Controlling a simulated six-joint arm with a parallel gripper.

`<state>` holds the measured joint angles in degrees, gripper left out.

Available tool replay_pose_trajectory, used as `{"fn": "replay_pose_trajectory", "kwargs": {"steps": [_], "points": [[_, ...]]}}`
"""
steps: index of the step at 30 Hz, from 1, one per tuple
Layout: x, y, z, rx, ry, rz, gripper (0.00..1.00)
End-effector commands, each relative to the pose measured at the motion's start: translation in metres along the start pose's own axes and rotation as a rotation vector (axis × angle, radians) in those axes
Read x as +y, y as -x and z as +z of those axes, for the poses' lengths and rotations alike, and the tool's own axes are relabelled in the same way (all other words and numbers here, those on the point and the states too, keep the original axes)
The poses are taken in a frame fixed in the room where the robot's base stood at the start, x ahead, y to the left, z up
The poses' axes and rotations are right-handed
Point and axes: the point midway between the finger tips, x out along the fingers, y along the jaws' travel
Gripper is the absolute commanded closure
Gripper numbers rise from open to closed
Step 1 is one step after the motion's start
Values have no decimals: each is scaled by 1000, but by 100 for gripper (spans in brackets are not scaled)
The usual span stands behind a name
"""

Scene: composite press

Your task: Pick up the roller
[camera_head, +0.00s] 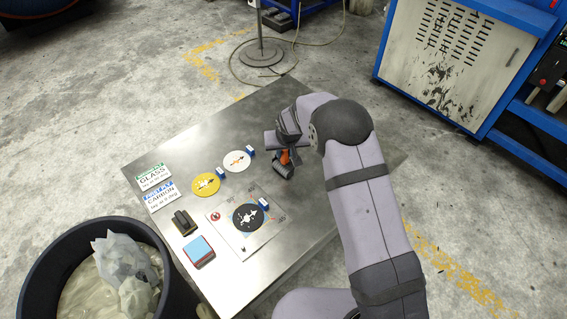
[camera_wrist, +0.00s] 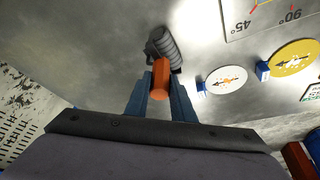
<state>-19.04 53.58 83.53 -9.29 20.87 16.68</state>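The roller has an orange handle and a dark grey ribbed head. In the wrist view its head (camera_wrist: 164,46) lies beyond the fingertips and its handle (camera_wrist: 161,78) points back toward the camera. My gripper (camera_wrist: 162,82) has its two blue-grey fingers on either side of the orange handle, with no clear gap between them and it. In the head view my gripper (camera_head: 288,150) is over the table's right part, with the orange handle and the dark head (camera_head: 283,167) below it. Whether the head touches the table is hard to tell.
A bin (camera_head: 60,260) stands at the left.

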Motion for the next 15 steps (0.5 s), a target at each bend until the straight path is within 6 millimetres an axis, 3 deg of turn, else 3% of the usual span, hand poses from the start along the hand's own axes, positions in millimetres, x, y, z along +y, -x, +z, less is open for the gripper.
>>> {"fn": "replay_pose_trajectory", "kwargs": {"steps": [15], "points": [[0,11,-6,4,0,0,100]]}}
